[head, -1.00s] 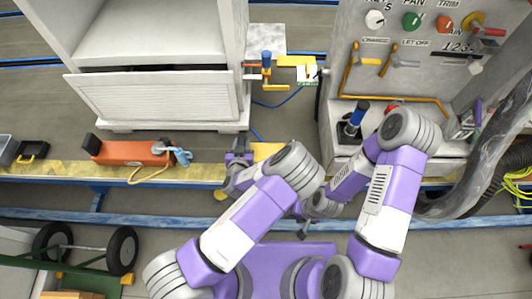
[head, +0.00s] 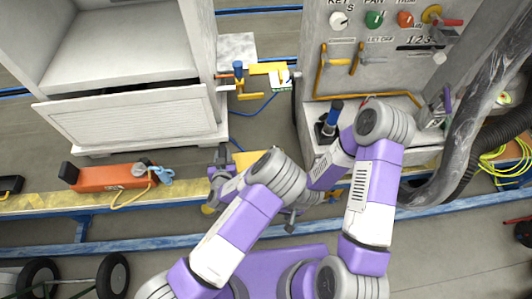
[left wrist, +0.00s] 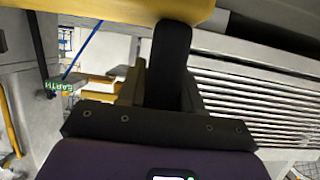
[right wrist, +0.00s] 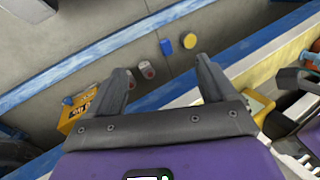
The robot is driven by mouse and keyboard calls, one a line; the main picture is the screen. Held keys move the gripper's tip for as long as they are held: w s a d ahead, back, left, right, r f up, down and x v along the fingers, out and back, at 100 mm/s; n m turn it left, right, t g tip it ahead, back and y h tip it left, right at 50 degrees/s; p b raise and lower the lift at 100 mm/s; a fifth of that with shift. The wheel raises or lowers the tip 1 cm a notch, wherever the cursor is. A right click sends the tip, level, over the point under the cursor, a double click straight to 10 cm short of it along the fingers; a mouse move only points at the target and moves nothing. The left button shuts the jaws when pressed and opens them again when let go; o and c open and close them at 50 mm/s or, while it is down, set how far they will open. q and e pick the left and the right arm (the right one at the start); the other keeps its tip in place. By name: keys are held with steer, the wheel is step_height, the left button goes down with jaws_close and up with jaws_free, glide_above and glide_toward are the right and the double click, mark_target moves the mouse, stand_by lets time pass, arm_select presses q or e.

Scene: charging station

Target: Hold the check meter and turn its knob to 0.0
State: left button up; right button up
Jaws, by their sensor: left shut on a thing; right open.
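A yellow body, which I take to be the check meter (head: 245,160), shows beside my left gripper (head: 222,158) in the head view. In the left wrist view the yellow body (left wrist: 110,8) crosses the top, and my left gripper (left wrist: 165,75) is shut on a dark part below it. A small yellow piece (right wrist: 258,105) shows at the right in the right wrist view. The meter's knob and reading cannot be made out. My right gripper (right wrist: 163,70) is open, with nothing between its fingers; in the head view it is mostly hidden behind my arms.
A grey control panel (head: 385,60) with knobs and hooks stands at the back right. A white cabinet (head: 130,110) stands at the back left. An orange box (head: 105,178) lies on the yellow ledge (head: 50,203). A thick grey hose (head: 470,120) hangs at the right.

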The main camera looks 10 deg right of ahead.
steer(key=w+a+r+n+g+h, duration=0.1)
steer(key=w+r+n, duration=0.1)
steer(key=w+r, duration=0.3)
steer(key=w+a+r+n, duration=0.15)
steer(key=w+r, duration=0.25)
steer(key=w, duration=0.4)
steer(key=w+d+r+h, duration=0.4)
steer(key=w+r, duration=0.4)
steer(key=r, duration=0.3)
steer(key=shift+n+t, duration=0.25)
steer(key=shift+t, duration=0.15)
step_height(320, 180, down, 12)
steer(key=shift+s+r, duration=0.1)
steer(key=shift+r, duration=0.15)
steer(key=c, duration=1.1)
steer(key=shift+o, duration=0.2)
